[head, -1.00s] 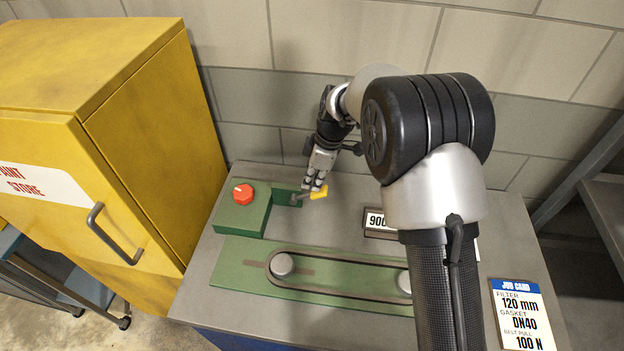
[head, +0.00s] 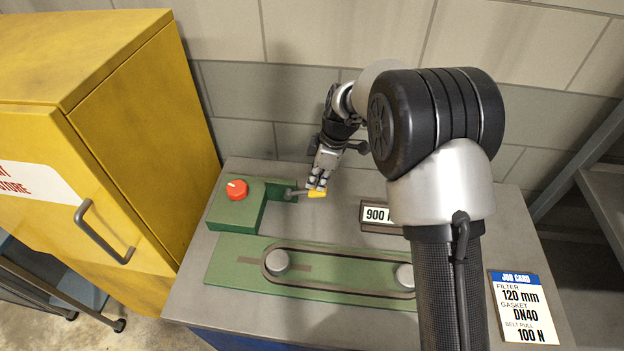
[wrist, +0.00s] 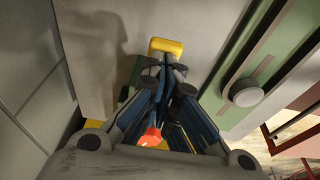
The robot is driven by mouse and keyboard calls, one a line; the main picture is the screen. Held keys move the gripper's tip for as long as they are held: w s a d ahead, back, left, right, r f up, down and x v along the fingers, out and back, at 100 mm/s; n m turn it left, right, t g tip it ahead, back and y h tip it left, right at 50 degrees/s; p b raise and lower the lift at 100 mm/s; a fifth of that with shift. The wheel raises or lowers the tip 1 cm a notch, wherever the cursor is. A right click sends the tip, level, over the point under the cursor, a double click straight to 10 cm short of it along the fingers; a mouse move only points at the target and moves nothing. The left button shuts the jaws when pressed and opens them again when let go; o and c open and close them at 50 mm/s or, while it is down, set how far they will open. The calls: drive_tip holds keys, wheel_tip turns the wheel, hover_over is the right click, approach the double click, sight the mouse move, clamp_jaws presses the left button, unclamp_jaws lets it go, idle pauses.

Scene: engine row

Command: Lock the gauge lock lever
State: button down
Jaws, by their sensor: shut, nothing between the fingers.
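The gauge lock lever is a grey rod with a yellow grip (head: 317,193), sticking out to the right from the green gauge housing (head: 238,206). A red knob (head: 237,190) sits on top of the housing. My gripper (head: 318,186) is shut and empty, its fingertips at the yellow grip from behind and above. In the wrist view the yellow grip (wrist: 166,46) shows just beyond the shut fingertips (wrist: 166,66). The fingers hide most of the rod there. I cannot tell whether they touch the grip.
A green belt rig (head: 225,263) with two round pulleys lies in front. A job card (head: 522,308) lies at the bench's right. A yellow cabinet (head: 150,150) stands left; a block wall is behind.

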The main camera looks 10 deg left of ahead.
sight(326, 192)
drive_tip(key=d+f+b, duration=0.1)
drive_tip(key=f+b, duration=0.1)
drive_tip(key=f, duration=0.1)
drive_tip(key=shift+d, duration=0.35)
drive_tip(key=shift+w+d+f+b, duration=0.1)
drive_tip(key=shift+d+f+b, duration=0.1)
drive_tip(key=shift+f+b, duration=0.25)
drive_tip(key=shift+d+f+b, duration=0.15)
drive_tip(key=shift+f+b, duration=0.2)
drive_tip(key=shift+f, duration=0.1)
drive_tip(key=v, duration=1.2)
drive_tip(key=shift+f, duration=0.1)
